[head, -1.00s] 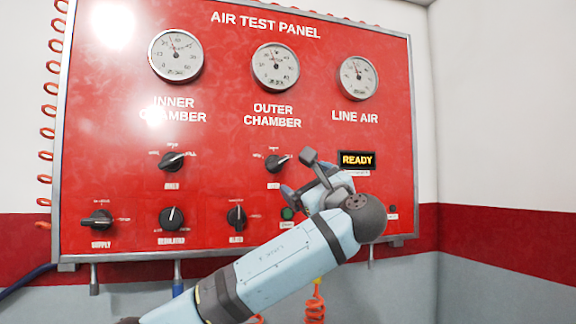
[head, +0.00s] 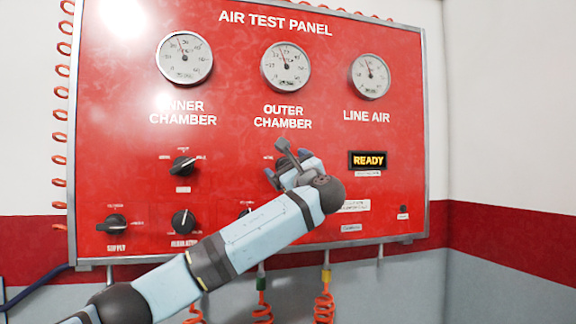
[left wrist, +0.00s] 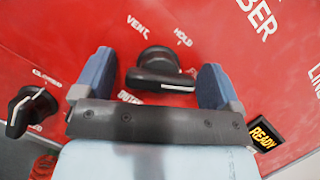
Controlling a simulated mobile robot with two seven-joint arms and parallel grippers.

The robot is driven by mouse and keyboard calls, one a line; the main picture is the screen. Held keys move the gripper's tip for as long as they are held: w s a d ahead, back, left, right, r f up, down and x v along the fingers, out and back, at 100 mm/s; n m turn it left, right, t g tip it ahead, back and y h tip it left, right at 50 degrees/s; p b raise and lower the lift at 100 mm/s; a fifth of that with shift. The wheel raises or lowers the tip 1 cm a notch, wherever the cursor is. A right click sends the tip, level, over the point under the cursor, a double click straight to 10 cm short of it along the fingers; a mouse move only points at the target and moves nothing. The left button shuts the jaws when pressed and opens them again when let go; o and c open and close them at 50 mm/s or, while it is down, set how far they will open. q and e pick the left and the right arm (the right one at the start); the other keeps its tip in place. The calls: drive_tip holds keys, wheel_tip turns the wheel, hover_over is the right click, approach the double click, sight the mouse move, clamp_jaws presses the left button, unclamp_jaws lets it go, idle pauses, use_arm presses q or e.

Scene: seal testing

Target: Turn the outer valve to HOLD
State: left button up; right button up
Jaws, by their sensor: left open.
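The outer valve (left wrist: 158,72) is a black knob on the red panel. In the head view my left gripper (head: 288,167) is in front of the panel below OUTER CHAMBER and hides the valve. My right gripper is not in view.
The air test panel (head: 330,45) has three gauges on top and a READY display (head: 368,160). The inner valve (head: 183,167), supply knob (head: 116,225) and regulator knob (head: 182,221) are to the left. Another black knob (left wrist: 32,110) is close to the left finger.

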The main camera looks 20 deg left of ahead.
use_arm(q)
drive_tip(key=c, duration=0.9)
drive_tip(key=shift+f, duration=0.1)
